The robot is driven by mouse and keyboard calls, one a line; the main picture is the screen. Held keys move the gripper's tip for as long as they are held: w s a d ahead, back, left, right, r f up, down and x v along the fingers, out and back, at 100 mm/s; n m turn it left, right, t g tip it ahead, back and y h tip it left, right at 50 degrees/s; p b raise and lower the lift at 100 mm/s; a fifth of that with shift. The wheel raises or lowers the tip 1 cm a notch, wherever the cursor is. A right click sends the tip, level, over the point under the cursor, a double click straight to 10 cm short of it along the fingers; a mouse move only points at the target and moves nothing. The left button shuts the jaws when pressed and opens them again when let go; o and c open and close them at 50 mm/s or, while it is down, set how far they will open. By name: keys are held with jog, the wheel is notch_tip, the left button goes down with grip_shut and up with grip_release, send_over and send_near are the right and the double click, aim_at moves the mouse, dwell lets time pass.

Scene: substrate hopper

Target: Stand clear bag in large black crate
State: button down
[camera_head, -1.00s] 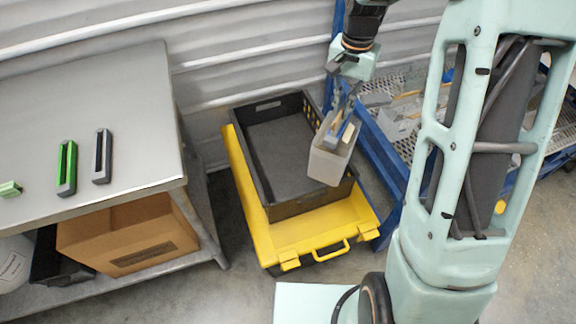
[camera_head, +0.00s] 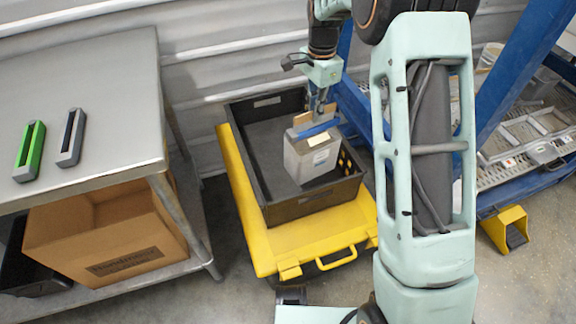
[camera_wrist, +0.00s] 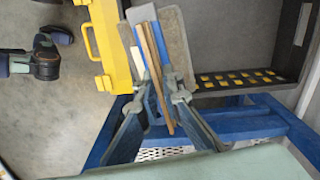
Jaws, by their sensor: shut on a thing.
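The clear bag (camera_head: 312,157) is a greyish see-through block shape with a blue band and a tan piece at its top. My gripper (camera_head: 319,112) is shut on its top from above and holds it close to upright. In the head view the bag lies within the outline of the large black crate (camera_head: 315,202), towards its right side. I cannot tell whether its bottom touches the crate floor. In the wrist view the bag (camera_wrist: 172,38) shows between my fingers (camera_wrist: 158,85), beside the crate's slotted wall (camera_wrist: 240,80).
The crate sits on a yellow case (camera_head: 300,247) with a front handle. A metal table (camera_head: 110,110) at left holds a green clip (camera_head: 30,152) and a grey clip (camera_head: 72,138), with a cardboard box (camera_head: 110,235) below. Blue framing (camera_head: 515,75) stands at right. The crate's left part looks empty.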

jog(key=shift+m, duration=0.9)
jog(key=f+b, duration=0.1)
jog(key=w+a+f+b, duration=0.1)
jog(key=f, duration=0.1)
jog(key=a+f+b, duration=0.1)
jog(key=shift+w+a+f, duration=0.1)
jog(key=shift+w+f, duration=0.1)
jog(key=shift+w, duration=0.2)
notch_tip(320, 180, down, 10)
jog(key=shift+r+b, duration=0.1)
jog(key=shift+b, duration=1.05)
jog(key=c, duration=2.5)
grip_release()
jog(key=shift+s, duration=0.1)
jog(key=o, duration=0.4)
